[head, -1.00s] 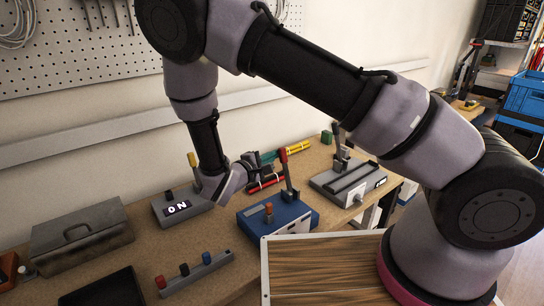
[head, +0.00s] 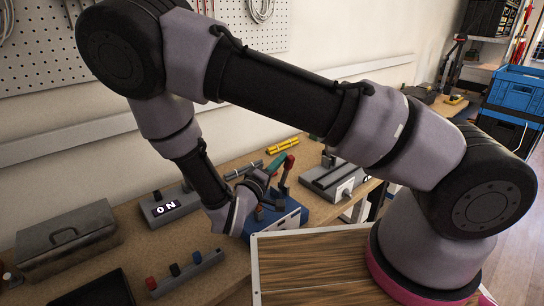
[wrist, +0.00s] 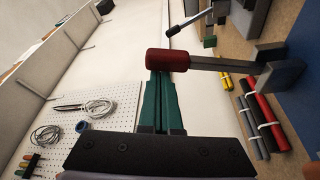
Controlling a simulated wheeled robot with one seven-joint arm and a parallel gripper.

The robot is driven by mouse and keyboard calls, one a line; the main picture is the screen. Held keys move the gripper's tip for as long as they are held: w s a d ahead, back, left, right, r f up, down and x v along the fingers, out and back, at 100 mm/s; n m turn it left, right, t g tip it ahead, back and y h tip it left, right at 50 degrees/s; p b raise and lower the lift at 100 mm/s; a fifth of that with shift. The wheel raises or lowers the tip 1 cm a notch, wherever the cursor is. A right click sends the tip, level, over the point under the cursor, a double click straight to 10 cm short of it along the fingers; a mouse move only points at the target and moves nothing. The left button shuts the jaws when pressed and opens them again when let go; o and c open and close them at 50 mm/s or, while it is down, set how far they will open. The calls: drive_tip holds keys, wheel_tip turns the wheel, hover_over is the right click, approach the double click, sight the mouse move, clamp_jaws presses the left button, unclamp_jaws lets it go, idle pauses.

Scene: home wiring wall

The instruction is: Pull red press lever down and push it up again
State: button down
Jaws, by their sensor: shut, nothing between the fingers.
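The red-handled lever (head: 289,163) stands roughly upright on the blue press (head: 291,219) on the workbench. In the wrist view its red handle (wrist: 167,61) lies across the top of my fingers, and its grey bar (wrist: 222,64) runs right to the pivot. My gripper (head: 276,163) has green fingers, which are shut with nothing between them. The tips (wrist: 160,76) are at the red handle; whether they touch it I cannot tell. Part of the press is hidden behind my wrist.
The ON box (head: 168,206) is left of the press, with a strip of coloured knobs (head: 187,272) in front. A grey device (head: 335,180) stands to the right. Yellow (head: 283,149) and other rods lie behind. A grey toolbox (head: 66,240) is at the far left.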

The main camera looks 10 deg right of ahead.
drive_tip(key=s+d+m, duration=0.1)
drive_tip(key=s+f+m+h, duration=0.1)
drive_tip(key=m, duration=0.1)
drive_tip(key=shift+s+d, duration=0.3)
drive_tip(key=shift+d, duration=0.1)
drive_tip(key=shift+s+d+f, duration=0.35)
drive_tip(key=shift+s+f, duration=0.05)
drive_tip(key=shift+s, duration=0.15)
approach(292, 164)
drive_tip(key=a, duration=0.1)
drive_tip(key=a+r, duration=0.1)
drive_tip(key=shift+s+a, duration=0.25)
drive_tip(key=shift+a, duration=0.05)
idle(0.7)
